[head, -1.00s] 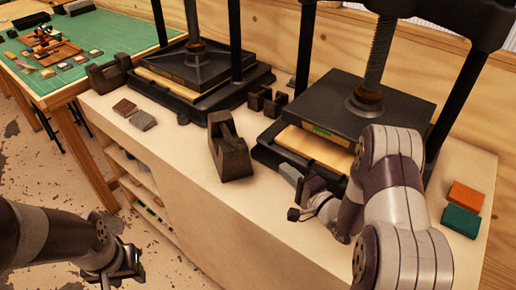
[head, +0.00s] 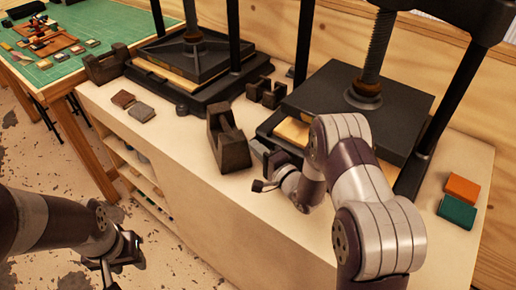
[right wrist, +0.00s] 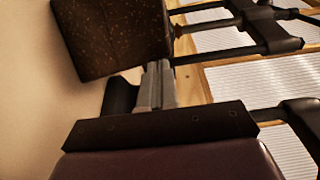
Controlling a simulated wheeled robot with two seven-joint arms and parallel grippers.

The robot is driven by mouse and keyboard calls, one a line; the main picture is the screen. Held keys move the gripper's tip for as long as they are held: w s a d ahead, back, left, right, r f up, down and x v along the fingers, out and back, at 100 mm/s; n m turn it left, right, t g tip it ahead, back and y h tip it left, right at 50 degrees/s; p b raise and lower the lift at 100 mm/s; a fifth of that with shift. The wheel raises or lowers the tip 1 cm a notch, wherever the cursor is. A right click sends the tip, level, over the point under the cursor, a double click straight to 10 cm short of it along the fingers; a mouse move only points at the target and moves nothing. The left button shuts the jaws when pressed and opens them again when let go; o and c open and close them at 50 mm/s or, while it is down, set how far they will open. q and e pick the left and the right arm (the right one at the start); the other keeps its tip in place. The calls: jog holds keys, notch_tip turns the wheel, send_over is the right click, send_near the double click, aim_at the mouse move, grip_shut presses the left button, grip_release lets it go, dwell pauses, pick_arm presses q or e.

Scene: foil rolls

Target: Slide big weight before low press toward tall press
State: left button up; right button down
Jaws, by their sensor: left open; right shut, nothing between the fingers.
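The big weight (head: 229,142), a dark brown, worn block with a notched top, stands upright on the pale bench top in front of the gap between two black screw presses. It also fills the upper left of the right wrist view (right wrist: 115,38). My right gripper (head: 262,160) is shut and empty, low at the weight's right side; its closed fingers (right wrist: 155,85) point at the weight, and I cannot tell whether they touch. One press is at left (head: 190,60), one at right (head: 375,115); their tops are cut off. My left gripper (head: 118,268) hangs open and empty off the bench front.
A pair of smaller dark weights (head: 265,93) stands behind, between the presses. Another dark weight (head: 106,66) is at the far left. Small swatches (head: 141,112) lie front left; orange (head: 462,188) and green (head: 457,212) blocks lie right. Bench left of the big weight is clear.

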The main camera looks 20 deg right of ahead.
aim_at(229, 148)
jog(key=w+a, duration=0.1)
jog(key=a, duration=0.1)
jog(key=w+a+b, duration=0.1)
jog(key=a, duration=0.2)
jog(key=w+a, duration=0.1)
jog(key=a, duration=0.2)
jog(key=shift+w+a+r+b, duration=0.1)
jog(key=shift+w+a+b, duration=0.1)
jog(key=shift+b, duration=0.2)
jog(key=shift+d, duration=0.15)
